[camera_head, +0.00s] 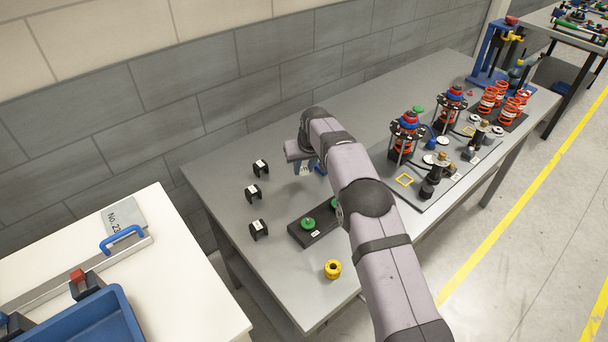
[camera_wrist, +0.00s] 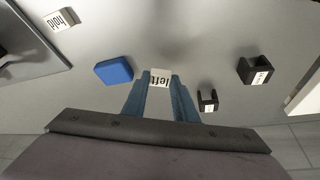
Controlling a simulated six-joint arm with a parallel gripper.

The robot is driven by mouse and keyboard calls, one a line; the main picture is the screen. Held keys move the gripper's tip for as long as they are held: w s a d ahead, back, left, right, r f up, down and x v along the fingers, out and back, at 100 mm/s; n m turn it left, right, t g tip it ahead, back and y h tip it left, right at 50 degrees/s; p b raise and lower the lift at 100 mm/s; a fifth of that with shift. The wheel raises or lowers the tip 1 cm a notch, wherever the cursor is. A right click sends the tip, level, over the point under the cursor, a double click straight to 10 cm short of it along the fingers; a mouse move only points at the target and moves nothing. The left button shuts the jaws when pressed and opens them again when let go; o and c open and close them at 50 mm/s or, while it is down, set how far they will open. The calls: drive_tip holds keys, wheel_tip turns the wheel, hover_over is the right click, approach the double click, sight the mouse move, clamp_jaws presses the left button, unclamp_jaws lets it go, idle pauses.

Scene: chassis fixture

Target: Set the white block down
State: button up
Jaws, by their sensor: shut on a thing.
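A white block (camera_wrist: 160,73) with the printed word "left" sits between the fingertips of my gripper (camera_wrist: 160,82) in the wrist view. The blue-grey fingers are shut on it. Whether its underside touches the table cannot be told. In the head view my gripper (camera_head: 304,168) is low over the grey table (camera_head: 225,175), close to the wall side. The block is too small to make out there. A second white block (camera_wrist: 62,19), marked "hold", lies at the upper left of the wrist view.
A blue block (camera_wrist: 113,70) lies just left of my fingers. Black labelled brackets (camera_head: 253,193) stand in a row at the left. A black tray (camera_head: 315,230) with green parts and a yellow ring (camera_head: 333,269) are nearer the front. Spring assemblies (camera_head: 408,137) stand at the right.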

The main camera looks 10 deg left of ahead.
sight(304, 174)
drive_tip(key=shift+f+p, duration=0.7)
drive_tip(key=shift+f, duration=1.2)
drive_tip(key=shift+f, duration=0.15)
drive_tip(key=o, duration=1.1)
drive_tip(key=shift+r, duration=0.3)
drive_tip(key=b+v, duration=0.3)
drive_tip(key=v, duration=0.9)
drive_tip(key=shift+b, duration=0.35)
drive_tip(key=shift+f, duration=0.15)
